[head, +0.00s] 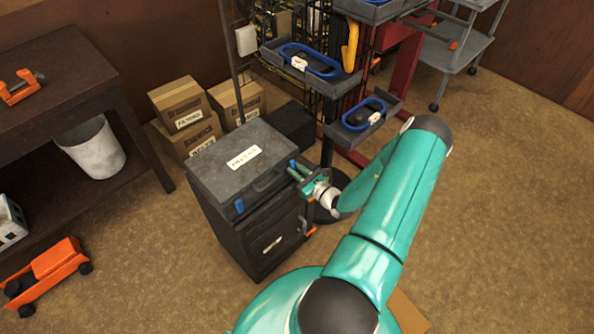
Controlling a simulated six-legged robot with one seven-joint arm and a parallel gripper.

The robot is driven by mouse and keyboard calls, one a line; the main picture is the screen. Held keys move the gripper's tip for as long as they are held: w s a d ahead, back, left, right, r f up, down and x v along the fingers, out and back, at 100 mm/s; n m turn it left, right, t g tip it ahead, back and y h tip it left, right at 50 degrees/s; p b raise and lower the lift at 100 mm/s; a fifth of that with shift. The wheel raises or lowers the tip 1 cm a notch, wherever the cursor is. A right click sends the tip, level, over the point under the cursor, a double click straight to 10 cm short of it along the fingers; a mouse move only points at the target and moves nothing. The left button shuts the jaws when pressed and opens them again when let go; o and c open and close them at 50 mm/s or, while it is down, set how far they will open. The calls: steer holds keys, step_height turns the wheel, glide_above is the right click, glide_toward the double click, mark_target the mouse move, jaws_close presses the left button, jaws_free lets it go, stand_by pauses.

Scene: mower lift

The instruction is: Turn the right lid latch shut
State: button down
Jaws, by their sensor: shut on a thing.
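A grey case with a flat lid (240,158) and a white label sits on a dark cabinet. The blue left latch (239,206) is on the case's front edge, at the near left corner. The right latch (293,164) is a small blue piece at the front edge's right end, mostly hidden by my gripper. My gripper (297,171) reaches in from the right with its green fingers at this corner, shut on the right latch. Whether that latch is turned fully shut cannot be told at this size.
The dark cabinet (262,244) has an orange part by its right side. Cardboard boxes (188,114) stand behind the case. A rack with grey trays (312,72) is behind my arm. A dark bench (62,88) with a white bin (90,148) stands left.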

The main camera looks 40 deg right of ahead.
steer(key=c, duration=1.3)
jaws_free()
steer(key=s, duration=1.3)
steer(key=shift+s+d, duration=0.2)
steer(key=shift+s, duration=0.2)
